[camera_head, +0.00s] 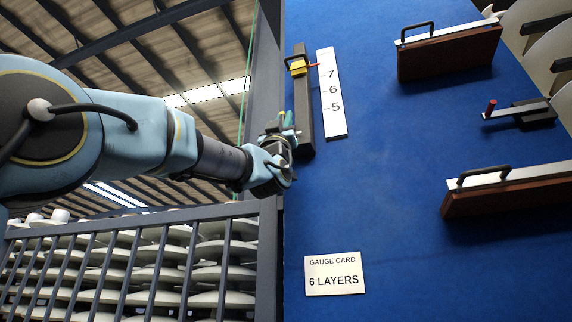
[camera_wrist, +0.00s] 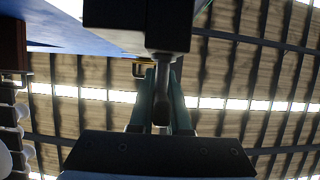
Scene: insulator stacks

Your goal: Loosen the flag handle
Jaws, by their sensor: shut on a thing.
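A dark upright bar (camera_head: 303,105) is mounted on the blue panel, with a yellow slider (camera_head: 298,68) and a red pointer near its top. My gripper (camera_head: 284,122) is at the bar's lower left side, its teal fingers pointing up. In the wrist view the two teal fingers (camera_wrist: 162,102) are shut on a dark grey handle (camera_wrist: 162,76), which I take to be the flag handle. It runs down from a dark block (camera_wrist: 140,22) and ends in a rounded tip between the fingers. The head view does not show the handle clearly.
A white scale (camera_head: 331,92) marked 7, 6, 5 stands right of the bar. A gauge card (camera_head: 335,274) reads 6 LAYERS. Two brown blocks with handles (camera_head: 450,52) (camera_head: 507,190) and a red-knobbed lever (camera_head: 517,111) are at the right. A grey railing (camera_head: 150,255) stands below my arm.

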